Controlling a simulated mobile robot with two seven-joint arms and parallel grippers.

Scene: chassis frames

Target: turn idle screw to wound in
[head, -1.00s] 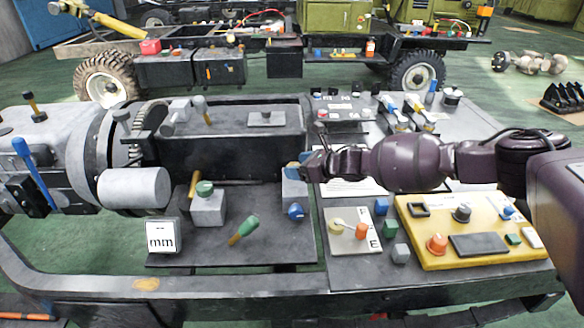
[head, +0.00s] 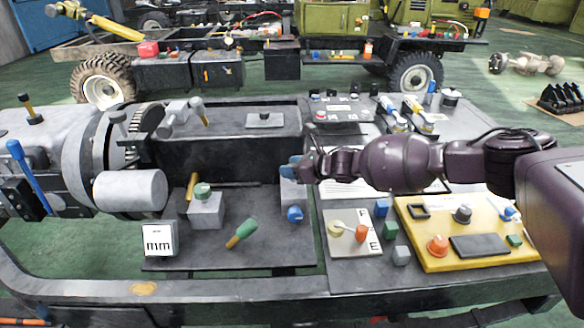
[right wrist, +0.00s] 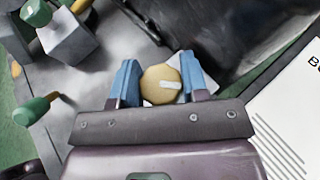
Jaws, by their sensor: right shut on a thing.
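A round tan screw knob (right wrist: 161,85) with a white mark on its face sits between the blue fingertips of my right gripper (right wrist: 160,84) in the right wrist view. The gripper is shut on it, one fingertip on each side. I take this knob to be the idle screw. In the head view my right gripper (head: 291,168) reaches in from the right to the top of a small grey block (head: 293,195), and the knob is hidden there by the fingers. The white mark lies nearly level across the knob in the wrist view. My left gripper is not in view.
A green-tipped lever (head: 242,232) and a block with a green knob (head: 206,208) stand to the left. A dark housing (head: 235,150) rises behind. A yellow control panel (head: 430,255) lies under my right arm.

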